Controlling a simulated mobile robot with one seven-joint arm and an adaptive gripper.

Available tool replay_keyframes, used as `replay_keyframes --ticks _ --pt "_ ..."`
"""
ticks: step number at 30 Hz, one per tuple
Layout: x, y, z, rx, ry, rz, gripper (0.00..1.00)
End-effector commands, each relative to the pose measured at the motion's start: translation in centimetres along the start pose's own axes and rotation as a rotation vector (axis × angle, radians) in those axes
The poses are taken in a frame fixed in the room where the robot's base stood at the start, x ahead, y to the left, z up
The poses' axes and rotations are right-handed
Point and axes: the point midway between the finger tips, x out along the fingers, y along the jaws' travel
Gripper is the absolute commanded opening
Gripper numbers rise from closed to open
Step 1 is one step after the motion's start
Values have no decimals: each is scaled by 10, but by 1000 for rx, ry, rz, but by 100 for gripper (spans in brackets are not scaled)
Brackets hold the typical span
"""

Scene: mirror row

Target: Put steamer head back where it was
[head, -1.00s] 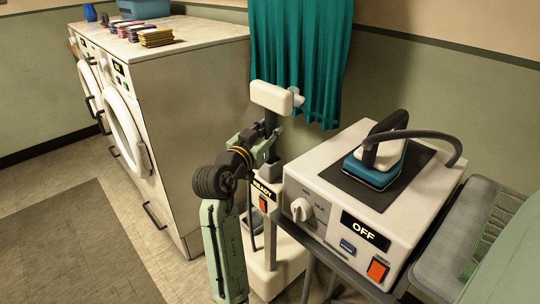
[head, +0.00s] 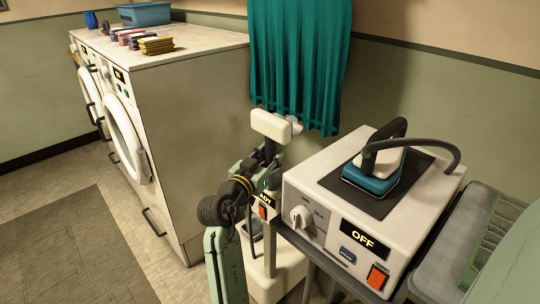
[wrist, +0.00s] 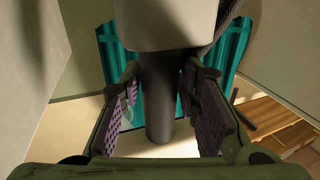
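The steamer head (head: 271,125) is a white block on a dark upright handle, with a small white piece at its right. It stands above the white steamer base (head: 277,272), in front of the teal curtain. My gripper (head: 264,167) is at the handle, below the white block. In the wrist view the dark handle (wrist: 159,100) runs between my two padded fingers, with gaps visible on both sides, so my gripper (wrist: 165,108) looks open around it. The handle's lower end and its seat are hidden by my gripper in the head view.
A pressing iron (head: 377,168) rests on a white unit (head: 325,165) marked OFF, close at the right. White washing machines (head: 195,130) stand at the left, with folded cloths and a blue basket (head: 145,14) on top. Floor in front of them is clear.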

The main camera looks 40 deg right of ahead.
Motion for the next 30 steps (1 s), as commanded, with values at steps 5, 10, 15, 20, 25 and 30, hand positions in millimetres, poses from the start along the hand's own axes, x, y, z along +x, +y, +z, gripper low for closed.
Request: replay_keyframes --ticks 5,10,15,20,25,30 --pt "0 0 0 0 0 0 44" --pt "0 0 0 0 0 0 44" --pt "0 0 -3 0 0 0 44" --pt "-17 -2 -1 1 0 -4 44" --pt "-54 -2 0 1 0 -5 44" --pt "-90 -1 -1 0 1 -4 44"
